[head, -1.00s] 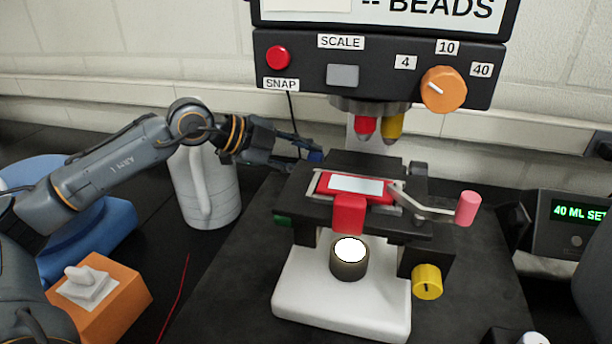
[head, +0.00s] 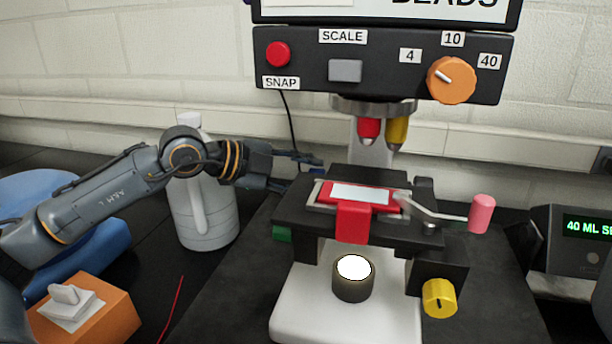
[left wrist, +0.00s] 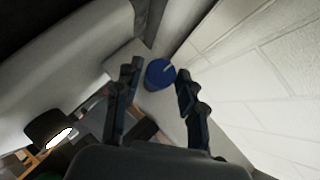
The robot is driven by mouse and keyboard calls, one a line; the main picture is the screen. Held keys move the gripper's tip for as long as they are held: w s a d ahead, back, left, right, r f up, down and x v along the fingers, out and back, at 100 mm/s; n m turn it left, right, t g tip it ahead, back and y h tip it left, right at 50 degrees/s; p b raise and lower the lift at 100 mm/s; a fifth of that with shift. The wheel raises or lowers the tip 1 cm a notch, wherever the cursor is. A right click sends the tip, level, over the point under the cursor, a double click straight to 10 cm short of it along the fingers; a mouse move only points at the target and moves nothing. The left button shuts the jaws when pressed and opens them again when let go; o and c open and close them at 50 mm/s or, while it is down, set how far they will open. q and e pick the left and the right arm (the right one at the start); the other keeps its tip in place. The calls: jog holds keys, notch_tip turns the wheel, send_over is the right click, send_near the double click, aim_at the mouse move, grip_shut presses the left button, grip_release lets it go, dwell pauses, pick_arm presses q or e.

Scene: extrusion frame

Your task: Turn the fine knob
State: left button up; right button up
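A microscope stands on a dark mat, with a white base (head: 300,310) and a black stage (head: 300,212). A blue knob (left wrist: 160,73) with a pale line on its face shows between my left fingers in the left wrist view. In the head view only a small bit of blue (head: 318,172) shows behind the stage's left side. My left gripper (head: 302,170) is open, its fingers on either side of the knob, with gaps visible in the wrist view. A yellow knob (head: 440,298) is at the stage's lower right. My right gripper is out of view.
A red slide holder (head: 352,222) sits on the stage, with a pink-handled lever (head: 481,213) at right. A grey-white jug (head: 203,215) stands beneath my left forearm. An orange switch box (head: 95,315) is at front left. A wall (left wrist: 265,70) lies close beside the gripper.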

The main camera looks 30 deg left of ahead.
pick_arm(q)
jog(key=shift+o, duration=0.4)
notch_tip(320, 180, up, 10)
dwell(0.4)
jog(key=shift+w, duration=0.1)
